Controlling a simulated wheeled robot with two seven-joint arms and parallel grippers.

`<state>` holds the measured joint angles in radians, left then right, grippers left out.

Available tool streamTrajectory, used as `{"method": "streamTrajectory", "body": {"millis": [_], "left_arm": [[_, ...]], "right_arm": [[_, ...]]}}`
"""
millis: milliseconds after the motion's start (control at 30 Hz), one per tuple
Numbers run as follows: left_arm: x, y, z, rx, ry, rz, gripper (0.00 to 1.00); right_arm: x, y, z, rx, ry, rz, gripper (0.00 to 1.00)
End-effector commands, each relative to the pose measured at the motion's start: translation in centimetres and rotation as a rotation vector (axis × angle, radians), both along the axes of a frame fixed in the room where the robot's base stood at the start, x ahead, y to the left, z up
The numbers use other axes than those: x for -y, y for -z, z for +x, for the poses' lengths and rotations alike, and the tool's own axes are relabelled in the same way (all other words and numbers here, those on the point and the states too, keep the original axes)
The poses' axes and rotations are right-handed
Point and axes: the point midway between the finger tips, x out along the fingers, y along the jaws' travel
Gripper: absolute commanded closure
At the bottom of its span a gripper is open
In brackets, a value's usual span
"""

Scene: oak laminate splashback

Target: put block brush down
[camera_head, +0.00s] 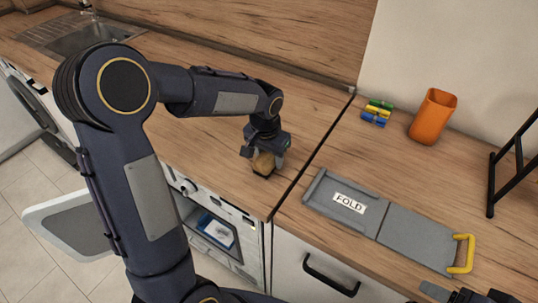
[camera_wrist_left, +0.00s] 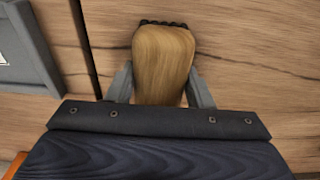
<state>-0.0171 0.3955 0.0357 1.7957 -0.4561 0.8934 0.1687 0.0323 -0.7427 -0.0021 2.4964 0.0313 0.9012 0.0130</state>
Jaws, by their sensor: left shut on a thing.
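The block brush (camera_head: 263,162) has a light wooden body and dark bristles. My left gripper (camera_head: 262,156) is shut on it, over the wooden worktop near its front edge, just left of the dark seam. In the left wrist view the wooden back of the brush (camera_wrist_left: 163,62) sits between the two grey fingers of the left gripper (camera_wrist_left: 160,85), with a row of dark bristles at its far end. I cannot tell whether the bristles touch the worktop. Part of my right gripper (camera_head: 465,295) shows at the bottom right edge; its fingers are mostly cut off.
A grey folding board (camera_head: 405,232) marked FOLD, with a yellow handle (camera_head: 463,254), lies right of the seam. Behind it are coloured clips (camera_head: 377,113) and an orange cup (camera_head: 433,116). A black frame (camera_head: 493,180) stands far right. The worktop (camera_head: 200,135) toward the sink is clear.

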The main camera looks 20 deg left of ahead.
Motion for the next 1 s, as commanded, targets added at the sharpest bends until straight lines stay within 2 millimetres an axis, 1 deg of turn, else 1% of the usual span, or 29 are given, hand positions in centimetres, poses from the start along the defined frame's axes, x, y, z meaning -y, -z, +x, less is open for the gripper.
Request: {"method": "streamTrajectory", "body": {"millis": [33,167,200,433,533,567,667,900,1000], "left_arm": [[0.0,0.2,0.0,0.0,0.0,0.0,0.51],[0.0,0.1,0.0,-0.001,0.0,0.0,0.33],[0.0,0.1,0.0,-0.001,0.0,0.0,0.31],[0.0,0.0,0.0,-0.001,0.0,0.0,0.31],[0.0,-0.6,0.0,0.0,0.0,0.0,0.31],[0.0,-0.7,0.0,0.002,0.0,0.0,0.31],[0.0,-2.1,-0.1,0.004,0.0,0.0,0.31],[-0.1,-7.3,-0.8,0.005,0.0,-0.001,0.31],[-0.1,-9.2,-1.0,0.005,0.001,-0.001,0.31]], "right_arm": [[0.0,0.1,0.0,0.0,0.0,0.0,0.31],[0.0,0.1,0.0,0.0,0.0,0.0,0.31],[0.0,0.1,0.0,0.0,0.0,0.0,0.31],[0.0,0.0,0.0,0.0,0.0,0.0,0.31],[0.0,-0.5,0.0,0.0,0.0,0.0,0.31],[0.0,-0.3,0.0,0.0,0.0,0.0,0.31],[0.0,-0.2,0.0,0.0,0.0,0.0,0.31],[0.0,-0.2,0.0,0.0,0.0,0.0,0.31],[0.0,-0.2,0.0,0.0,0.0,0.0,0.31]]}}
